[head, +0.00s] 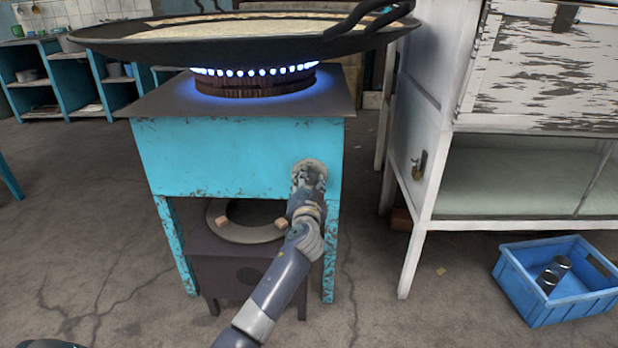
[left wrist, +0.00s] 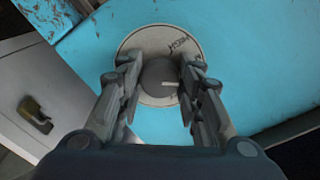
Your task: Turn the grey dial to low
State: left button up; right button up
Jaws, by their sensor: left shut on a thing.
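The grey dial (left wrist: 160,82) sits on a pale round plate (left wrist: 146,40) on the stove's blue front. Its white pointer mark shows in the left wrist view, and there is lettering on the plate, partly hidden. My left gripper (left wrist: 158,95) has its fingers on both sides of the dial, shut on it. In the head view my left gripper (head: 308,182) reaches up to the plate and covers most of the dial. The blue stove (head: 230,155) burns with a ring of blue flame (head: 255,72) under a wide black pan (head: 230,42). My right gripper is not in view.
A white cabinet (head: 412,120) stands to the right of the stove. A blue crate (head: 545,318) with metal cups is on the floor at the right. A low dark stand (head: 235,272) is under the stove. Floor in front is clear.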

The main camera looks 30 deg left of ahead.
pick_arm(q)
jog(key=shift+m+p, duration=0.55)
jog(key=shift+m, duration=0.75)
jog(key=o, duration=1.1)
jog(key=v, duration=1.2)
jog(key=shift+s, duration=0.1)
